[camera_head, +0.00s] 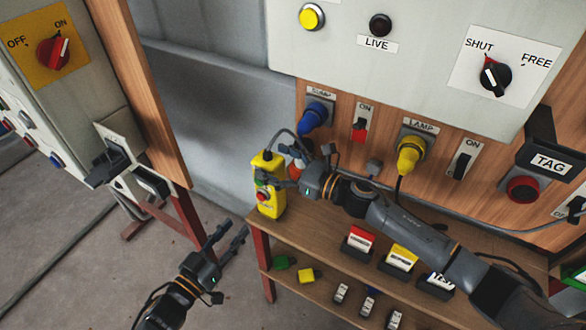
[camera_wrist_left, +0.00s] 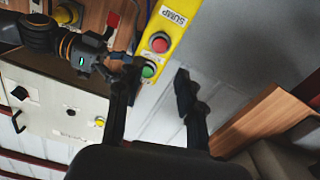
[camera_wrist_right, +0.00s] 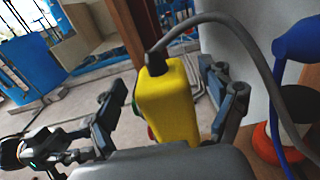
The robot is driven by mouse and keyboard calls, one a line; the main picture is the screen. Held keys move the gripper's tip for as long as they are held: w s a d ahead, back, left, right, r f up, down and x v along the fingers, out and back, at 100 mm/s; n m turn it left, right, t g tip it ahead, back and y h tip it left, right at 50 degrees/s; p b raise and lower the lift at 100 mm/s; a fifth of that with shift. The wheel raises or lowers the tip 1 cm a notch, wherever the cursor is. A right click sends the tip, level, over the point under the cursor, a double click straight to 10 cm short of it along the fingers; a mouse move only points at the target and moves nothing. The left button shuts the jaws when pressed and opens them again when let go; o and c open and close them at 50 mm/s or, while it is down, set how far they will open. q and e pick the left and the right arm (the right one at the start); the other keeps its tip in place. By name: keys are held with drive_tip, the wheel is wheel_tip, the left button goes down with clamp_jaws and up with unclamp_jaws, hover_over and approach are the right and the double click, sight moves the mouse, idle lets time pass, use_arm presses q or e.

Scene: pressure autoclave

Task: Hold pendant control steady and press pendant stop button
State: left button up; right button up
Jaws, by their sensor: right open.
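The yellow pendant control (camera_head: 268,205) is upright at the left end of the wooden bench, a dark cable at its top. In the left wrist view it carries a SUMP label (camera_wrist_left: 173,17), a red button (camera_wrist_left: 159,43) and a green button (camera_wrist_left: 149,70). My right gripper (camera_head: 275,174) is open at the pendant's upper part. In the right wrist view the pendant (camera_wrist_right: 168,105) is between its spread fingers; contact cannot be told. My left gripper (camera_head: 232,240) is open and empty, below and left of the pendant; its fingers point toward the button face.
A wooden bench (camera_head: 330,232) holds red, yellow and dark labelled blocks. Behind it are a blue plug (camera_head: 315,116), a yellow plug (camera_head: 411,155) and switches. A grey cabinet (camera_head: 75,95) stands left. Open floor lies between the cabinet and bench.

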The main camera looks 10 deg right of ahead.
drive_tip(key=shift+x, duration=1)
use_arm(q)
drive_tip(key=shift+c, duration=0.4)
use_arm(e)
drive_tip(key=c, duration=1.6)
use_arm(q)
clamp_jaws()
